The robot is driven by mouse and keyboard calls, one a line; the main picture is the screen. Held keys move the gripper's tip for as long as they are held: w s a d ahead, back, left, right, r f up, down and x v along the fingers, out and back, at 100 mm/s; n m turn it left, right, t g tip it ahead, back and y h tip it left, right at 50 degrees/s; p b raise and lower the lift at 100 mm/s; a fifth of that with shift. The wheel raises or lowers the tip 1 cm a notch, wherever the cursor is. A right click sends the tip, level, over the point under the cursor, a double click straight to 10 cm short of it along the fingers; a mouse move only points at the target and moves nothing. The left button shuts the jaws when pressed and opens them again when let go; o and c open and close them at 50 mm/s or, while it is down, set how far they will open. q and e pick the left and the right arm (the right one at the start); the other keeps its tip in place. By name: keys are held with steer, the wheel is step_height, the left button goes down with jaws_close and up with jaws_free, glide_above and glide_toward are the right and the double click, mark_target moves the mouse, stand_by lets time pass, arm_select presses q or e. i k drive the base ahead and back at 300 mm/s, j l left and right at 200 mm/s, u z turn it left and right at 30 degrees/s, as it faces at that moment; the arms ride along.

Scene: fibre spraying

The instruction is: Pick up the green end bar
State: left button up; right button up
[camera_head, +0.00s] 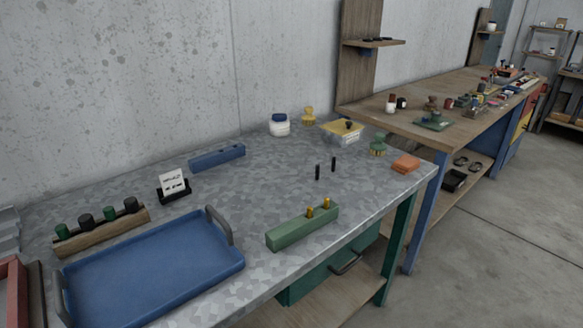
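The green end bar (302,229) is a long green block lying near the front edge of the grey metal-topped table (262,187), right of the blue tray. Two brass-coloured pegs (318,208) stand up from its right half. A similar blue bar (217,158) lies farther back, towards the wall. Neither of my grippers shows in the head view, so their state is hidden.
A blue tray (225,266) with grey handles fills the front left. A wooden rack (101,231), a small card stand (173,186), two black pins (318,172), a white jar (279,126), brushes and an orange block (405,164) also stand on the table. Bare tabletop surrounds the green bar.

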mark_target(279, 238)
steer(key=i+l+u, duration=0.1)
steer(key=l, duration=0.25)
steer(key=i+l+u, duration=0.1)
steer(key=l, duration=0.25)
steer(key=i+l+u, duration=0.1)
steer(key=i+l, duration=0.15)
steer(key=i+l+u, duration=0.1)
steer(key=l, duration=0.4)
